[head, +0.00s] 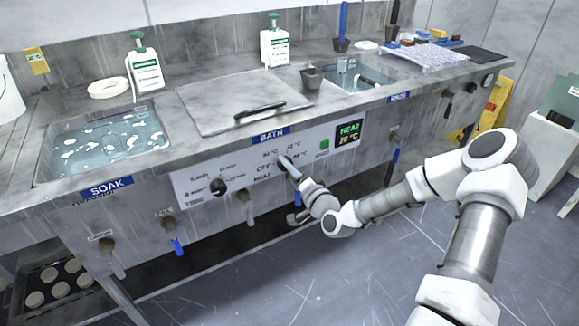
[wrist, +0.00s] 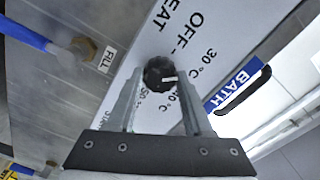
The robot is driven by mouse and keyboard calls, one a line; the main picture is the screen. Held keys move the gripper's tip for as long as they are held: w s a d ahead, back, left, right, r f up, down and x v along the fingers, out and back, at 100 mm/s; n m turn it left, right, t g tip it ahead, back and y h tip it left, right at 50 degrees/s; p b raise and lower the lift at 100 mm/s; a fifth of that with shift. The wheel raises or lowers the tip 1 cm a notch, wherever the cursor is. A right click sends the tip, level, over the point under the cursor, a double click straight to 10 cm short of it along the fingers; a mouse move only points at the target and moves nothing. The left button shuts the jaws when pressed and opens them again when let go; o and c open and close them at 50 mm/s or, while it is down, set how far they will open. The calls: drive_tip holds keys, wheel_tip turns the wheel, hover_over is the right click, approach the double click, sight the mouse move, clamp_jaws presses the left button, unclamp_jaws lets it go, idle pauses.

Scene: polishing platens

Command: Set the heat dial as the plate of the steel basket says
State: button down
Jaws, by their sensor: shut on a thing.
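The heat dial (wrist: 158,72) is a round black knob with a white mark on the bath's front panel (wrist: 120,140). My gripper (wrist: 161,82) is shut on it, one finger on each side. OFF and 30 °C are readable there. In the head view my gripper (head: 287,168) hides most of the dial. The display (head: 349,132) reads HEAT 20 °C. I cannot make out the steel basket or its plate.
The bath has a flat lid (head: 235,98) with a black handle. Another black knob (head: 218,186) and a green button (head: 324,144) flank the dial. Valves with levers stick out below. The soak tank (head: 60,135) is at left, the rinse tank (head: 378,76) at right.

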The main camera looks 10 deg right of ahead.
drive_tip(key=shift+m, duration=1)
drive_tip(key=shift+f, duration=0.1)
drive_tip(key=shift+c, duration=1.5)
unclamp_jaws()
drive_tip(key=p+v, duration=0.3)
drive_tip(key=v, duration=1.4)
drive_tip(key=shift+s, duration=0.2)
